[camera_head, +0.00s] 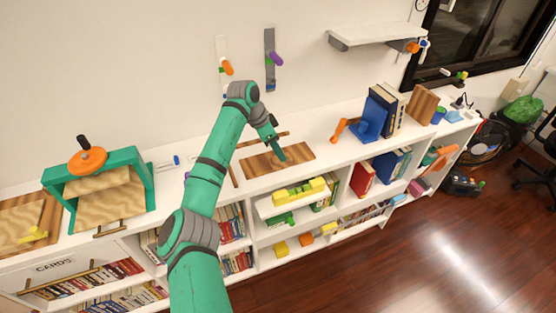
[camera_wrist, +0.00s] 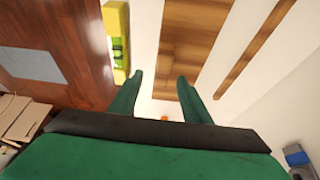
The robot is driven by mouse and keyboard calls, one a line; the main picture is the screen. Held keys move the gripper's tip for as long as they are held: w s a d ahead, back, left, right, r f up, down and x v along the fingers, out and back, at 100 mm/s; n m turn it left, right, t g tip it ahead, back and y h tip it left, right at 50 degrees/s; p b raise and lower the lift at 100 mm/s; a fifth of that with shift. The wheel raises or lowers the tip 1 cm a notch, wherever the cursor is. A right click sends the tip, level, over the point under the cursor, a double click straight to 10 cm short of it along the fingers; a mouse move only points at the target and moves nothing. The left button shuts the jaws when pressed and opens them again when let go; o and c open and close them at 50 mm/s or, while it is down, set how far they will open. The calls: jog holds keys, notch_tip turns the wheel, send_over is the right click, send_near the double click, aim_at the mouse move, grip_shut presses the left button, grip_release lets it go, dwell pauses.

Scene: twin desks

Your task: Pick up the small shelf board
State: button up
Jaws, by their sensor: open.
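The small shelf board (camera_head: 262,164) is a flat striped brown wooden board lying on the white cabinet top. In the wrist view the board (camera_wrist: 190,45) runs up the middle of the picture. My gripper (camera_head: 282,156) points down over the board in the head view. In the wrist view my gripper (camera_wrist: 160,76) has its two green fingers apart with nothing between them. Its right finger overlaps the board, and its left finger lies left of the board's edge. I cannot tell the height of the fingertips above the board.
Thin wooden strips lie beside the board; one strip (camera_wrist: 255,50) shows in the wrist view. A yellow block (camera_head: 300,190) sits in the shelf below. A blue bookend (camera_head: 370,120) and orange clamp (camera_head: 340,129) stand right. A green press (camera_head: 100,185) stands left.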

jog(key=shift+x, duration=2.7)
jog(key=shift+w+a, duration=0.15)
jog(key=shift+w, duration=0.05)
grip_shut()
